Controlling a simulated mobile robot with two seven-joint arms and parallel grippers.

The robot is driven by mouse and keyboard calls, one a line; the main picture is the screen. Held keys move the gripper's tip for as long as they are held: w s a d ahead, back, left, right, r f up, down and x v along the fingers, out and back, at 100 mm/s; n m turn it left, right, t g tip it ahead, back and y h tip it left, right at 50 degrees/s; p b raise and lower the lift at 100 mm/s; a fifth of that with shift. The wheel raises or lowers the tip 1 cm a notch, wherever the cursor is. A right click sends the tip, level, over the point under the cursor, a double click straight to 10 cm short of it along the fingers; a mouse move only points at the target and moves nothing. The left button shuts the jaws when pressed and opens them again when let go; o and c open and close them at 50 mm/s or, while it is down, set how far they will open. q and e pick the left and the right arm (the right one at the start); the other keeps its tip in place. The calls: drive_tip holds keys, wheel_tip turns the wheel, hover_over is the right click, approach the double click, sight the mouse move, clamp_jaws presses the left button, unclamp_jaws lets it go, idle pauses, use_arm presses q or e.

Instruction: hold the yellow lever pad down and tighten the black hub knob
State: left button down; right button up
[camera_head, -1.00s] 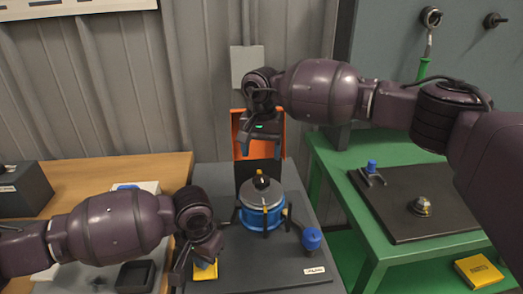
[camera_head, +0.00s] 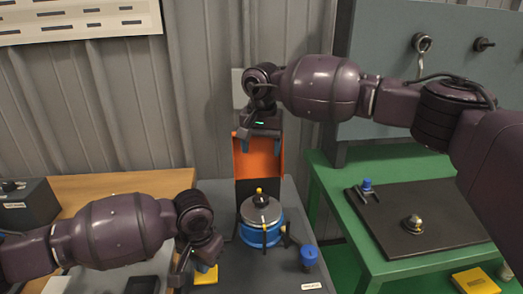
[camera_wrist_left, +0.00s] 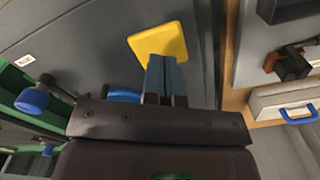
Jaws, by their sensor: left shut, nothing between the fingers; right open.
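The yellow lever pad (camera_head: 206,275) is at the front left of the rotor stand; it also shows in the left wrist view (camera_wrist_left: 158,42). My left gripper (camera_head: 201,267) is shut and empty, its fingertips over the pad's near edge in the left wrist view (camera_wrist_left: 166,62). I cannot tell whether they press on it. The black hub knob (camera_head: 261,201), with a yellow tip, sits on top of the grey and blue rotor stand (camera_head: 262,236). My right gripper (camera_head: 259,141) is open and empty, above and behind the knob, in front of the orange panel.
A blue knob (camera_head: 309,254) stands on the dark base at right of the stand. A green table (camera_head: 350,215) with a black mat is at the right, a wooden bench (camera_head: 110,188) at the left. The orange panel (camera_head: 258,160) rises behind the stand.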

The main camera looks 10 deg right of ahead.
use_arm(q)
drive_tip(key=shift+r+p, duration=1.95)
drive_tip(key=shift+r, duration=0.2)
use_arm(e)
wheel_tip(320, 180, up, 6)
drive_tip(key=shift+s, duration=0.25)
